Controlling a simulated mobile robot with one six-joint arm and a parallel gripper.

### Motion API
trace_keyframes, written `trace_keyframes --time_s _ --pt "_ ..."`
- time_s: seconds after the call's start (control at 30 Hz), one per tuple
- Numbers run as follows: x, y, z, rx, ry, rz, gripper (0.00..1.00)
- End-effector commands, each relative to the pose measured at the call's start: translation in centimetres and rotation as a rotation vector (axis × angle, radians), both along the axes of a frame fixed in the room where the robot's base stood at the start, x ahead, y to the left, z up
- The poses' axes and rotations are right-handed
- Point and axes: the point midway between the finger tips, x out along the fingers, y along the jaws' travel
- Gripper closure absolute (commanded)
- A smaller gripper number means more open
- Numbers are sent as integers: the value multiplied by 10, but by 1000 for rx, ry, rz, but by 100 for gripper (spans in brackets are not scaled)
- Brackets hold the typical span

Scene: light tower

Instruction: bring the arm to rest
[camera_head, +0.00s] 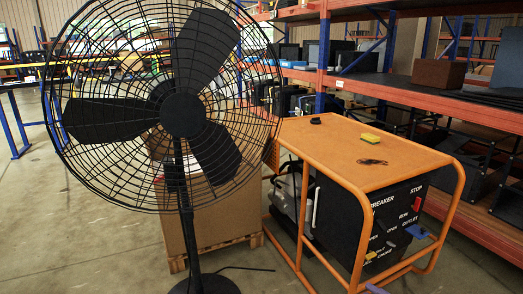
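My gripper and arm do not show in the head camera view, so I cannot see where the gripper is or what state it is in. An orange-framed generator (365,160) stands at the right of centre with a black control panel (385,222) on its front. The panel has labels such as BREAKER, STOP, RUN, OPEN and OUTLET. A blue part (416,232) sticks out at the panel's right side.
A large black pedestal fan (183,115) stands close at the left and covers much of the view. Behind it is a cardboard box (215,215) on a wooden pallet (178,264). Orange and blue shelving (440,95) lines the right and back. Bare concrete floor shows at the lower left.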

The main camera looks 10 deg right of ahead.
Motion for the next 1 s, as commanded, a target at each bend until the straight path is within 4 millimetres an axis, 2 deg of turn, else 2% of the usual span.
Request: trace_keyframes --time_s 0.03,0.2,0.5,0.77,1.0 --pt "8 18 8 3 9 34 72" --pt "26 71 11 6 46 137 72" --pt "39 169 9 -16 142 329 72" --pt "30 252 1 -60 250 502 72" --pt "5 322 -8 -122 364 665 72"
